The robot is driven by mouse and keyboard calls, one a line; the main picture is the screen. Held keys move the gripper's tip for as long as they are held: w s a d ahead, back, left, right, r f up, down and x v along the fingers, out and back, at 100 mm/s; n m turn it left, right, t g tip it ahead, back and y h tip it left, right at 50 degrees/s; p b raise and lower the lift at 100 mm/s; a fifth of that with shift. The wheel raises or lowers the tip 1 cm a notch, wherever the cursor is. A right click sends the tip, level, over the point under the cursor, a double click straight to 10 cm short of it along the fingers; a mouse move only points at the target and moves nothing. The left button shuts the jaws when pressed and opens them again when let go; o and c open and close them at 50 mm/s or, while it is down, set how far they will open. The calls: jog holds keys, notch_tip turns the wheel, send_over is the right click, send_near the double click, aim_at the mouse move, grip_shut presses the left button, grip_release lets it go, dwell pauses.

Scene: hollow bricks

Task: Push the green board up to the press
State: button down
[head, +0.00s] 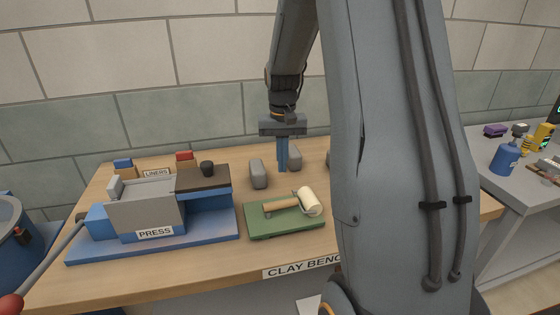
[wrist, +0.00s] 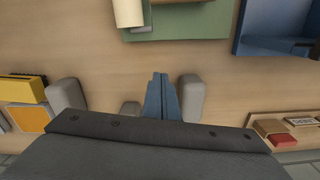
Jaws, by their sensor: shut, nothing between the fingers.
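The green board (head: 262,226) lies flat on the bench, just right of the press (head: 158,215), with only a narrow strip between it and the press's blue base. A roller (head: 308,202) with a white drum and wooden handle lies on the board. In the wrist view the board (wrist: 205,22) is at the top and the press (wrist: 262,35) at upper right. My gripper (head: 283,168) is shut and empty, pointing down behind the board's far edge. Its fingers (wrist: 161,80) stand apart from the board, between grey blocks.
Grey blocks (head: 258,174) (head: 295,158) stand close on either side of my fingers; another is partly hidden by my arm. Bare bench lies between my fingers and the board.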

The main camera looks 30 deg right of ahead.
aim_at(284, 198)
notch_tip(284, 198, down, 7)
jog(key=shift+s+r+p, duration=0.1)
jog(key=shift+p, duration=0.6)
jog(key=s, duration=0.1)
jog(key=s+a+p, duration=0.1)
jog(key=s, duration=0.1)
jog(key=shift+a, duration=0.2)
jog(key=shift+s+a+p, duration=0.15)
jog(key=shift+s+p, duration=0.1)
jog(key=shift+p, duration=0.1)
jog(key=shift+s+a+p, duration=0.3)
jog(key=shift+s, duration=0.3)
jog(key=shift+s+a+p, duration=0.25)
jog(key=shift+s+a, duration=0.05)
jog(key=shift+s, duration=0.25)
